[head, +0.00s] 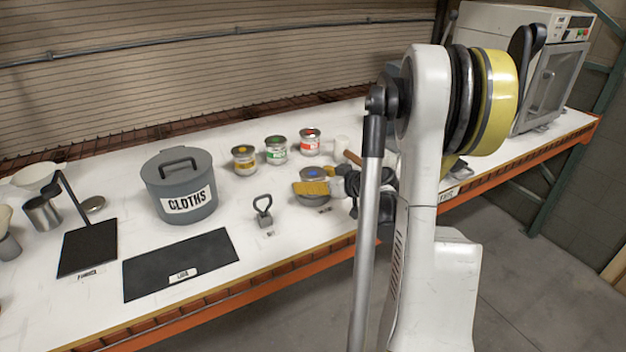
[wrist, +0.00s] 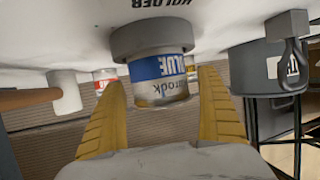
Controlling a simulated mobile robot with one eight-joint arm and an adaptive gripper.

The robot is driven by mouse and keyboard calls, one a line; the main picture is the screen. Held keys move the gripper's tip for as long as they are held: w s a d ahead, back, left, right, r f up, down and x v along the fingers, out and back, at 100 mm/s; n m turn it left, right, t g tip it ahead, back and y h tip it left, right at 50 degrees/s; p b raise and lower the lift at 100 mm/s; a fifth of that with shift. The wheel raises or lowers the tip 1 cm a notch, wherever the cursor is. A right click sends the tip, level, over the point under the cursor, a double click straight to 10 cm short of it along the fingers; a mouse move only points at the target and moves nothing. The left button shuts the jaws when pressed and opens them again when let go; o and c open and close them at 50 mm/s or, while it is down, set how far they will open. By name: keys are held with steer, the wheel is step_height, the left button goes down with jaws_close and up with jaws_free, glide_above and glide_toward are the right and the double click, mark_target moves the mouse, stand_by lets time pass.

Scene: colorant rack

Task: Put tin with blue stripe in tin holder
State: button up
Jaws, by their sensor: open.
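The tin with the blue stripe (wrist: 172,68) stands upright in the grey tin holder (wrist: 150,40), its base inside the ring; the wrist view is upside down. In the head view the tin's lid with a blue dot (head: 314,172) shows above the holder (head: 312,200). My gripper (wrist: 160,80) is open, with one yellow finger on each side of the tin's upper part. Gaps show beside the tin in the wrist view. In the head view my gripper (head: 318,187) partly hides the tin's side.
Yellow (head: 244,160), green (head: 276,150) and red (head: 309,142) tins stand behind. A mallet (head: 343,149) is close to my gripper. A weight with a handle (head: 265,214) and the grey CLOTHS bin (head: 180,185) are to the left. A black mat (head: 180,265) lies at the front.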

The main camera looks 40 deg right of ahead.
steer(key=shift+r, duration=0.25)
steer(key=p+v, duration=0.4)
steer(key=v, duration=0.8)
steer(key=w+a+r+g+y, duration=0.1)
steer(key=a+g, duration=0.1)
steer(key=a, duration=0.7)
steer(key=w+a+r+g+y, duration=0.1)
steer(key=w+a+g, duration=0.1)
steer(key=a, duration=0.7)
steer(key=s+a+r+g+h, duration=0.2)
steer(key=s+a, duration=1)
steer(key=a, duration=0.4)
steer(key=shift+a+r, duration=0.2)
steer(key=shift+a, duration=0.15)
